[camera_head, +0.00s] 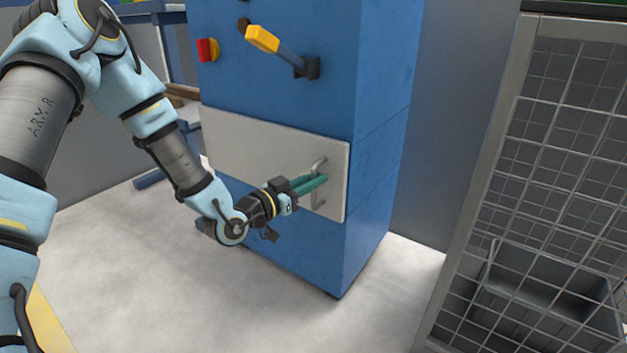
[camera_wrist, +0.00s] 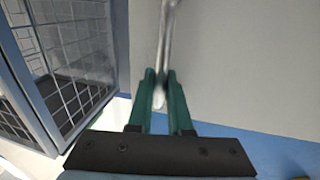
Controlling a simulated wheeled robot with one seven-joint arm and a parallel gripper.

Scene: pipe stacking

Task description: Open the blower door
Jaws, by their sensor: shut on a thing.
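The blower is a tall blue cabinet (camera_head: 290,75). Its door is a light grey panel (camera_head: 265,150) on the lower front, and it looks flush or nearly flush with the cabinet. A metal bar handle (camera_head: 318,168) stands upright near the door's right edge. My gripper (camera_head: 318,185) is at the handle, with its green fingers shut around the bar. In the wrist view the handle (camera_wrist: 165,45) runs down between the two fingertips (camera_wrist: 160,90). The fingers hide part of the handle.
A yellow-ended lever (camera_head: 265,40) and a red knob (camera_head: 207,50) sit on the cabinet above the door. A wire mesh cage (camera_head: 560,130) with a grey bin (camera_head: 550,285) stands at the right. The floor (camera_head: 200,290) before the cabinet is clear.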

